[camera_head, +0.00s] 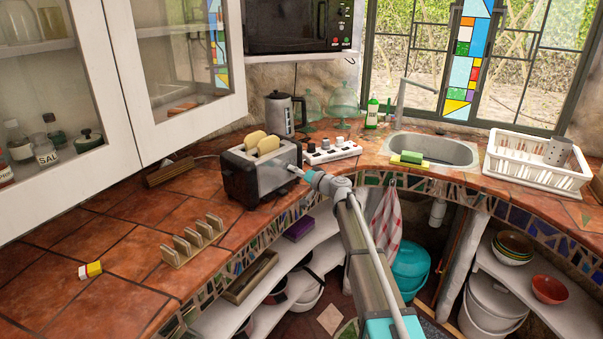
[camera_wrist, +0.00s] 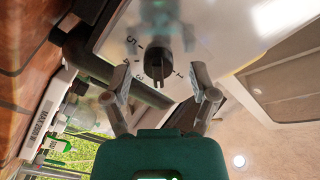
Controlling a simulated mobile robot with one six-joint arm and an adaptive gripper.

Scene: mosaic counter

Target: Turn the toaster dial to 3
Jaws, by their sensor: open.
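The toaster (camera_head: 240,183) stands on the tiled counter with bread slices (camera_head: 262,142) in its slots. My gripper (camera_head: 297,170) is at the toaster's right end face. In the wrist view the pale toaster face (camera_wrist: 205,30) carries a dark dial (camera_wrist: 157,65) with printed numbers around it; a 5 and a 1 can be made out, the others are small. My gripper (camera_wrist: 163,92) is open, with one finger on each side of the dial's lower end, apart from it. The dial's exact setting is hard to read. In the head view my arm hides the dial.
A white power strip (camera_head: 332,152) lies behind the toaster, and a kettle (camera_head: 285,113) stands farther back. A toast rack (camera_head: 192,240) stands at the front left of the toaster. The sink (camera_head: 450,150) and dish rack (camera_head: 510,165) are to the right. The left counter is mostly clear.

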